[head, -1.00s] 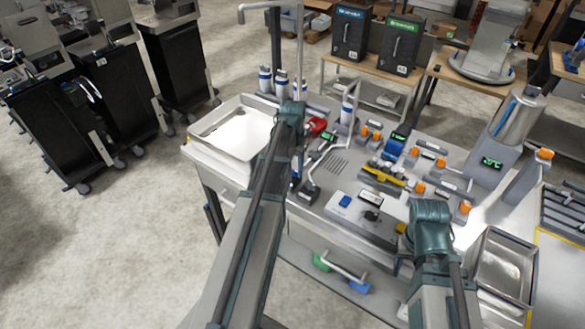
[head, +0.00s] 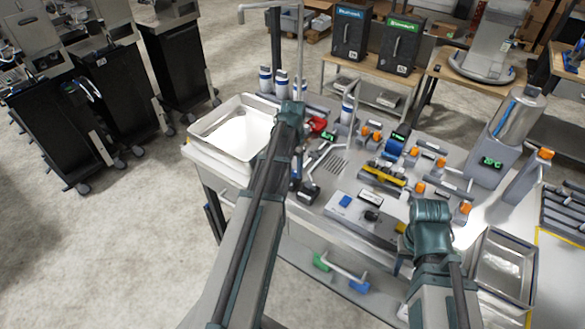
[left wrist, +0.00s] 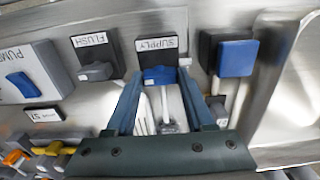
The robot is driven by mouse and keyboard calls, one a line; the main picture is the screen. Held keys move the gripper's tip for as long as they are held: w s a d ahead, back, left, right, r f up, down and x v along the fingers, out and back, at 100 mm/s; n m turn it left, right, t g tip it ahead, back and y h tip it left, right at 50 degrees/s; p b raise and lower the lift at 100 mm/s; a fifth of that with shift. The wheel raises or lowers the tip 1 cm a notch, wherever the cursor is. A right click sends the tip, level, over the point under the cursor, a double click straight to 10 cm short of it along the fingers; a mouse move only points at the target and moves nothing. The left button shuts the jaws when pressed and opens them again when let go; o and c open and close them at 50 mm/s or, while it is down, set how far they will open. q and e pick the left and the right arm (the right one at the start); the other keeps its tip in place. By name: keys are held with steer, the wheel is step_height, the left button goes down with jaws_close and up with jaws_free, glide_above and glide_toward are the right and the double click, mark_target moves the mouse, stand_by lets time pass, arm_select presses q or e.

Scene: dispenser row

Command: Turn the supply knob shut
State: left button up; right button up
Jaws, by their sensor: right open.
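In the left wrist view the supply knob (left wrist: 158,76) is a blue knob on a dark block, next to its SUPPLY label. My left gripper (left wrist: 160,84) has one finger on each side of it, and the knob fills the gap between the fingertips, so it looks shut on the knob. In the head view my left arm (head: 292,112) reaches over the left part of the bench and hides its fingers and the knob. My right gripper (head: 430,228) is over the bench's front right edge, apart from the knob; it is open, with its fingers mostly hidden.
A grey flush knob (left wrist: 97,71) and a blue square block (left wrist: 236,58) sit close on either side of the supply knob. The pump box (head: 345,201) is beside them. A steel tray (head: 203,112) stands at the bench's left end, another (head: 503,262) at the right.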

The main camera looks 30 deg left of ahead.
mark_target(293, 170)
arm_select(q)
steer(key=o, duration=0.4)
step_height(293, 170, up, 14)
steer(key=p, duration=1.3)
steer(key=shift+p, duration=0.4)
steer(key=shift+d+f, duration=0.1)
steer(key=shift+f, duration=0.05)
steer(key=shift+m+y, duration=0.3)
steer(key=shift+m, duration=0.4)
steer(key=s+d+f+b, duration=0.2)
steer(key=d, duration=0.4)
steer(key=s+d+f+b, duration=0.2)
steer(key=d, duration=0.4)
steer(key=s+d+f+b, duration=0.2)
steer(key=d+f+b, duration=0.1)
steer(key=d, duration=0.3)
steer(key=shift+s+d, duration=0.4)
steer(key=s+d+f+m+b, duration=0.1)
steer(key=s+d+f+b, duration=0.3)
steer(key=s+d, duration=0.5)
steer(key=shift+s+d+f+y+b, duration=0.2)
steer(key=shift+s+d+y+b, duration=0.15)
steer(key=shift+d, duration=0.9)
